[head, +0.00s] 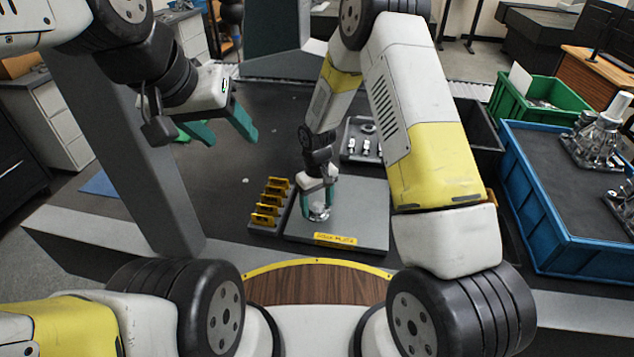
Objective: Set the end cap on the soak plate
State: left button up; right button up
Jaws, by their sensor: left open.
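The soak plate (362,218) is a flat grey slab with a yellow label on its front edge, in the middle of the head view. My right gripper (318,204) points down over its left part. Its teal fingers are on both sides of a small shiny metal part, which looks like the end cap (319,213), and appear shut on it. The cap is low, at or just above the plate; I cannot tell if it touches. My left gripper (224,131) is open and empty, above the dark table to the left.
A rack of yellow tabbed blocks (267,211) stands just left of the plate. A grey tray (361,140) with small metal parts lies behind it. A blue bin (560,255) and a green bin (510,103) are at the right. A grey gantry post (145,165) stands at the left.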

notch_tip(320, 180, up, 12)
jog(key=r, duration=0.1)
notch_tip(320, 180, up, 9)
jog(key=m+t, duration=0.1)
send_over(317, 206)
jog(key=s+d, duration=0.2)
jog(key=d, duration=0.2)
jog(key=s+d+r+m+t, duration=0.1)
jog(key=s+d+r, duration=0.2)
jog(key=s+r, duration=0.2)
jog(key=s+d+r+m+t+y, duration=0.1)
jog(key=s+d+r+m+t, duration=0.1)
jog(key=s+r, duration=0.4)
jog(key=s+d+r+m+t+y, duration=0.1)
jog(key=s+d+r+m+t, duration=0.1)
jog(key=s+d+r, duration=0.3)
jog(key=s, duration=0.4)
jog(key=shift+s+r, duration=0.25)
jog(key=shift+r, duration=0.15)
